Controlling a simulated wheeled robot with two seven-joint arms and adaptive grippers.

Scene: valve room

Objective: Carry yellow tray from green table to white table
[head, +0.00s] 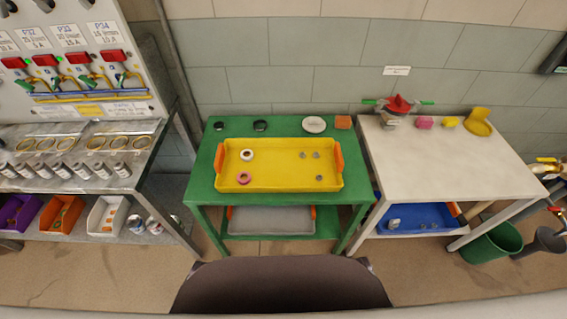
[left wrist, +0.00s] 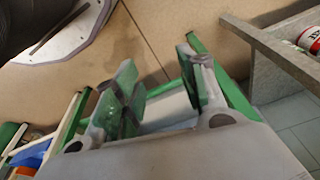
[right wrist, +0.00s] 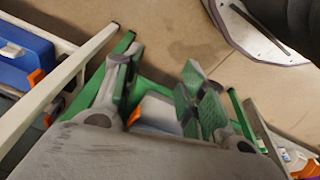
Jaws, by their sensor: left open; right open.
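The yellow tray (head: 285,181) lies flat on the green table (head: 203,180), with an orange handle at each end. Several small items, like rings and nuts, lie in it. The white table (head: 445,150) stands to the right of the green table. In the left wrist view my left gripper (left wrist: 160,95) is open and empty, with green pads apart. In the right wrist view my right gripper (right wrist: 160,88) is open and empty, above the floor and green table frame. Neither gripper shows in the head view, and the yellow tray is not clearly seen in either wrist view.
A grey tray (head: 270,220) and a blue tray (head: 420,217) sit on lower shelves. A green bucket (head: 490,243) stands right.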

